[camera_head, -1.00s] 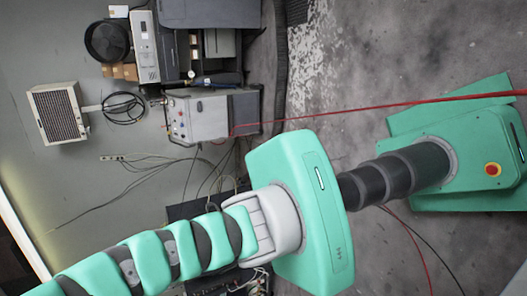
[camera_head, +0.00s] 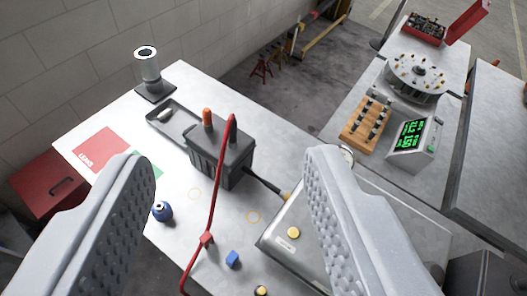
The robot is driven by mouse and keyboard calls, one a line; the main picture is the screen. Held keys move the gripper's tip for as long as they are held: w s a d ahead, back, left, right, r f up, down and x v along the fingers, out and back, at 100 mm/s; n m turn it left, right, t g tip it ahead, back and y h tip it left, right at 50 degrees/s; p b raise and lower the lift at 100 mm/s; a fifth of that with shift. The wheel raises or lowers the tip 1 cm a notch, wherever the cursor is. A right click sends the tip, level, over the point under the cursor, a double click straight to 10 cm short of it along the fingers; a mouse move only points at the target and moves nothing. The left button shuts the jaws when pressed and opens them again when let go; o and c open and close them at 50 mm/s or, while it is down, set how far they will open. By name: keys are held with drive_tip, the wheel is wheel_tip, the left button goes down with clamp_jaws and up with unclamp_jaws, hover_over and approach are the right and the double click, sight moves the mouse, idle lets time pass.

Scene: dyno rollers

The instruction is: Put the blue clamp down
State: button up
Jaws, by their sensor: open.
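My gripper (camera_head: 231,157) is open, with its two grey ridged fingers wide apart in the foreground above the metal table (camera_head: 280,140). Nothing shows between the fingertips except the scene beyond. A small blue block-like piece (camera_head: 232,259), possibly the blue clamp, lies on the table low in the middle. It is apart from both fingers. A small round blue object (camera_head: 162,211) with a pale top stands beside the left finger. I cannot tell for certain which blue object is the clamp.
A dark box (camera_head: 222,155) with an orange knob and a red cable (camera_head: 215,190) stands mid-table. A metal case (camera_head: 290,245) is partly behind the right finger. A red pad (camera_head: 100,148) lies left. Another bench holds a wooden rack (camera_head: 366,124) and a green-lit display (camera_head: 410,135).

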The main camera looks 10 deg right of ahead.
drive_tip(key=shift+m+t, duration=0.6)
drive_tip(key=shift+t, duration=0.2)
drive_tip(key=s+r, duration=0.1)
drive_tip(key=r, duration=0.1)
drive_tip(key=s+r, duration=0.2)
drive_tip(key=shift+s+r, duration=0.3)
